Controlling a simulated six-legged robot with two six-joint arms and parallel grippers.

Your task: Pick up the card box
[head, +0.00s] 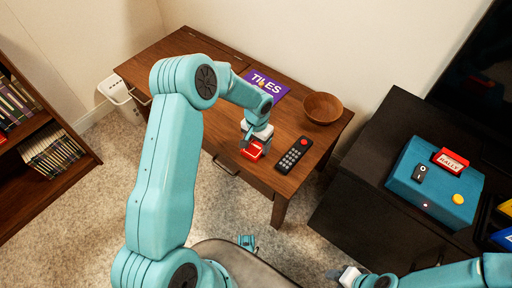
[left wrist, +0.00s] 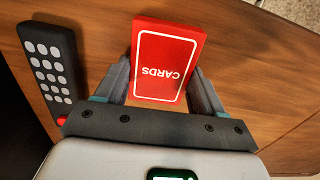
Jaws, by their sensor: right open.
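The card box (head: 252,150) is red and lies at the front edge of the wooden desk, between the fingers of my left gripper (head: 255,138). In the left wrist view the card box (left wrist: 165,62) shows its white-outlined face with "CARDS" upside down. The fingers of my left gripper (left wrist: 160,82) are against its two sides, with the box at or just above the desk top; I cannot tell which. My right gripper (head: 345,274) is open and empty at the bottom of the head view, away from the desk.
A black remote (head: 293,155) lies just right of the card box. A purple TILES box (head: 266,84) and a wooden bowl (head: 322,107) are farther back on the desk (head: 160,62). A black cabinet (head: 375,190) with a teal box (head: 432,185) stands at the right.

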